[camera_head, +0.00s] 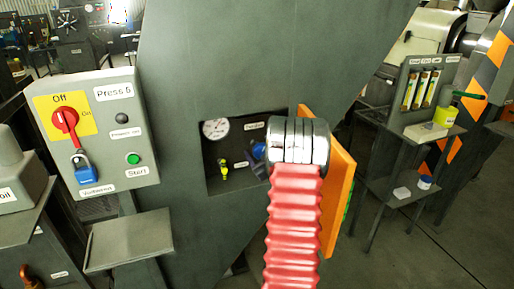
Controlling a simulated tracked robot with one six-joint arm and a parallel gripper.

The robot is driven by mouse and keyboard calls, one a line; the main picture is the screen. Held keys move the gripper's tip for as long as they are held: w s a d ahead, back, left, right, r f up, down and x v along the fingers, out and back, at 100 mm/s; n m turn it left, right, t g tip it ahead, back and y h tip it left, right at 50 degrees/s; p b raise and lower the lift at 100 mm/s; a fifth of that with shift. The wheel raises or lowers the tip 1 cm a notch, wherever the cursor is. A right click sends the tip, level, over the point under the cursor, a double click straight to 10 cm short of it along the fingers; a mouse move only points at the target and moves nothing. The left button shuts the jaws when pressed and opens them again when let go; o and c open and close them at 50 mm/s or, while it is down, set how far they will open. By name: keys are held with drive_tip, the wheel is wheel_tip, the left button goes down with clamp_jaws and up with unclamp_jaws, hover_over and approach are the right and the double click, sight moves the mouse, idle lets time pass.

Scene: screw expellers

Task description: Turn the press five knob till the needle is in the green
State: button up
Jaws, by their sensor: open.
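The press five panel is a dark recess (212,180) in the big grey press body. A round white gauge (215,129) sits at its upper left; its needle and green band are too small to read. A blue knob-like part (258,150) shows at the recess's right, under a small label. My arm, a red ribbed sleeve with a silver wrist, reaches up in front of the recess's right side. My gripper (261,168) is open and mostly hidden behind the wrist; only a dark part shows beside the blue part. Whether they touch, I cannot tell.
A small yellow-green fitting (224,168) is low in the recess. An orange panel (338,185) stands out close right of my wrist. The Press 5 control box (115,125), with red switch and blue padlock, is at left. A grey stand (405,180) is at right, with open floor between.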

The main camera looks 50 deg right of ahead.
drive_tip(key=shift+x, duration=0.8)
drive_tip(key=c, duration=1)
